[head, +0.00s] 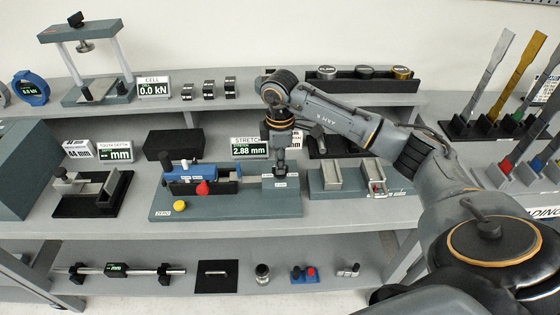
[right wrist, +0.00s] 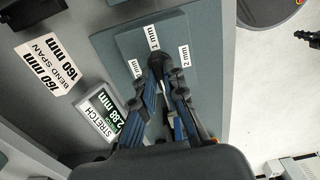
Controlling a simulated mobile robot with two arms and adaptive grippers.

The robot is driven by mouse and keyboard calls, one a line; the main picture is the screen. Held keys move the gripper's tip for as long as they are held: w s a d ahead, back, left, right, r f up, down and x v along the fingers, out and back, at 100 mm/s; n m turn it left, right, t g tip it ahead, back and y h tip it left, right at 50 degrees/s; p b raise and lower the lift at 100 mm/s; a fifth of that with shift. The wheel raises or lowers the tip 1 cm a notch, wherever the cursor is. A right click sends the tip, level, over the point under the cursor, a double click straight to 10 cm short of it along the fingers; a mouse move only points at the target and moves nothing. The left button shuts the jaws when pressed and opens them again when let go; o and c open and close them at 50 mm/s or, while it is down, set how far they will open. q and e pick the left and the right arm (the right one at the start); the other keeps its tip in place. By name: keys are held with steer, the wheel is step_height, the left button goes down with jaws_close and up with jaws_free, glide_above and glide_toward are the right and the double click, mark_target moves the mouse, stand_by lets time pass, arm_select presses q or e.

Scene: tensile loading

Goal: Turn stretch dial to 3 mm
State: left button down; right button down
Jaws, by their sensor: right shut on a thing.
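The stretch dial (right wrist: 158,61) is a small dark knob on a grey-blue block (head: 280,182) at the right end of the tensile rig's base (head: 225,208). My right gripper (head: 280,168) points down over it. In the right wrist view both fingers of my right gripper (right wrist: 168,72) close around the knob, which is partly hidden. White mm labels stand around the knob. The stretch display (head: 250,147) reads 2.88 mm, and it also shows in the right wrist view (right wrist: 107,112). My left gripper is not in view.
A red knob (head: 202,188) and a yellow zero button (head: 180,206) are left of the dial. Metal trays (head: 332,178) stand to its right. A bend span sign (right wrist: 52,70) lies near the display.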

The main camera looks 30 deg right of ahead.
steer(key=shift+w+d+r, duration=0.1)
steer(key=shift+r, duration=0.05)
stand_by(0.3)
steer(key=c, duration=1.4)
jaws_free()
step_height(320, 180, up, 12)
